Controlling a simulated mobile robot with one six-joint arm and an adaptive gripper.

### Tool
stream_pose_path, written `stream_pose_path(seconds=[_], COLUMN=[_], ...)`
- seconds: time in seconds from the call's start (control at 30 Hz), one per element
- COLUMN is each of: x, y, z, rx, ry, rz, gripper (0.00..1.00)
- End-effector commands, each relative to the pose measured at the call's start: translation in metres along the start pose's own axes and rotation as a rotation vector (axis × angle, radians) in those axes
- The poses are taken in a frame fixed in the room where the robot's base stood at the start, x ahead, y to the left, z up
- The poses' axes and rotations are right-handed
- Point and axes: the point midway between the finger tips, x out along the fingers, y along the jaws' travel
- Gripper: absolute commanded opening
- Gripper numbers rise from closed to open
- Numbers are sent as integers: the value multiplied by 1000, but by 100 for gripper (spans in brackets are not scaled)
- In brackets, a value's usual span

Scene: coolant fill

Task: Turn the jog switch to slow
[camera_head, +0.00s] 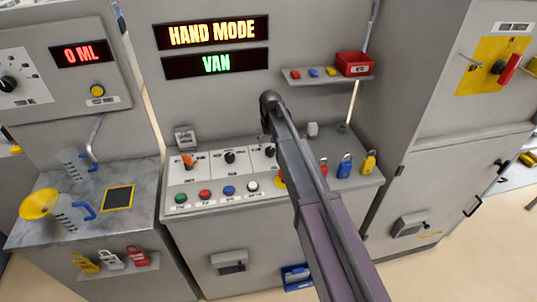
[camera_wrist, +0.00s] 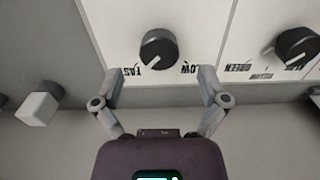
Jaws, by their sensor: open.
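The jog switch (camera_wrist: 160,47) is a round black knob on a white plate in the wrist view. Its pale pointer line aims down-left, toward the upside-down FAST label (camera_wrist: 138,70). The SLOW label (camera_wrist: 188,69) is on the other side, partly covered by a finger. My gripper (camera_wrist: 160,76) is open and empty, with one fingertip on each side just below the knob in the picture. I see no contact with the knob. In the head view the jog switch appears to be the right black knob (camera_head: 270,151), beside my arm, which hides much of the gripper.
A second black knob (camera_wrist: 298,47) and a white block (camera_wrist: 40,104) flank the switch. In the head view, an orange knob (camera_head: 188,161) and several coloured buttons are on the panel, with padlocks (camera_head: 345,166) at right. A display reads HAND MODE (camera_head: 211,32).

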Motion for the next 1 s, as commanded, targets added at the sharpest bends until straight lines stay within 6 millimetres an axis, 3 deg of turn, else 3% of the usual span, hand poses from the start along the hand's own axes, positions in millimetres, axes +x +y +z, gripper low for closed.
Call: stream_pose_path(seconds=[0.4,0.97,1.0], x=[32,38,38], y=[1,2,2], z=[0,0,0], rx=[1,2,2], ry=[0,0,0], rz=[0,0,0], gripper=[93,93,87])
